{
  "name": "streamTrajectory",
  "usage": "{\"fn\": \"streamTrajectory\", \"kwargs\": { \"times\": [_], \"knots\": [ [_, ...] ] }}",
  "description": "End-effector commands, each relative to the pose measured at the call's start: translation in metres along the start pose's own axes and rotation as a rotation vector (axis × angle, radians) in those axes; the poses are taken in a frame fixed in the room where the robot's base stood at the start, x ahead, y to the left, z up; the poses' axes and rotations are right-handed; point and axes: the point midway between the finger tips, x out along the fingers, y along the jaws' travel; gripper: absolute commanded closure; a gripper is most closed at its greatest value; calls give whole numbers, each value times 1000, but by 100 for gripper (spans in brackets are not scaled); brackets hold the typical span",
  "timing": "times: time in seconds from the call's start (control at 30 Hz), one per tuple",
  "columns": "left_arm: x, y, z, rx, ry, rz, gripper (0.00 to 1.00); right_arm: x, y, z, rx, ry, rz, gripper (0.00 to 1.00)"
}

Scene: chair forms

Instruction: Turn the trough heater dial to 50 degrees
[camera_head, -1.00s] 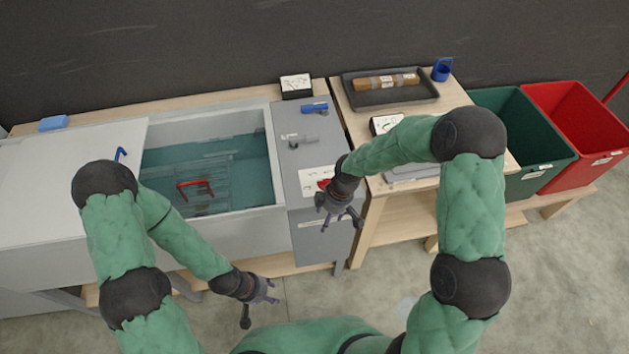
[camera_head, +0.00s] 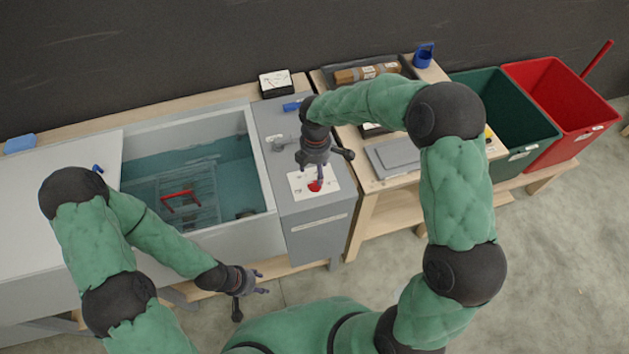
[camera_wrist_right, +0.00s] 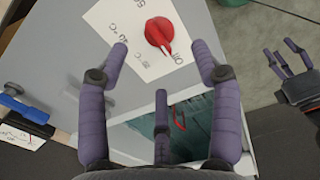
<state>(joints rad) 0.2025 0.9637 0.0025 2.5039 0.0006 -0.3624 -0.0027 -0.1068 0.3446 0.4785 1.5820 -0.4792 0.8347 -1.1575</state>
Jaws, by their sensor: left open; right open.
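The red heater dial (camera_head: 315,186) sits on a white marked card (camera_head: 300,184) on the grey panel at the right end of the trough (camera_head: 262,240). My left gripper (camera_head: 256,283) is open and empty in front of the trough.
Water fills the trough, with a rack and red handle (camera_head: 180,200) inside. A grey lever (camera_head: 279,144) and blue lever (camera_head: 292,106) lie behind the dial. A wooden table with a grey plate (camera_head: 393,157) stands right, then green (camera_head: 500,115) and red bins (camera_head: 560,105).

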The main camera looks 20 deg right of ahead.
Motion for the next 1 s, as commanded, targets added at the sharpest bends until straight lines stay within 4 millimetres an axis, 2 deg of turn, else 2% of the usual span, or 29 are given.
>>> {"fn": "streamTrajectory", "kwargs": {
  "times": [0.03,0.2,0.4,0.6,0.83,0.87,1.0],
  "knots": [
    [4,-1,0,0,0,0,54,13,-1,0,0,0,-5,35],
    [9,-3,-1,0,1,0,54,43,-1,0,0,1,-3,35],
    [13,-5,-1,0,0,0,54,66,-1,0,1,1,-2,35],
    [14,-5,-1,0,1,0,54,73,0,0,1,1,-1,35],
    [14,-5,-1,0,1,0,54,73,0,0,1,2,0,35],
    [14,-5,-1,0,1,0,54,73,0,0,1,2,0,41],
    [14,-5,-1,0,1,0,54,73,0,0,1,2,-1,80]
  ]
}}
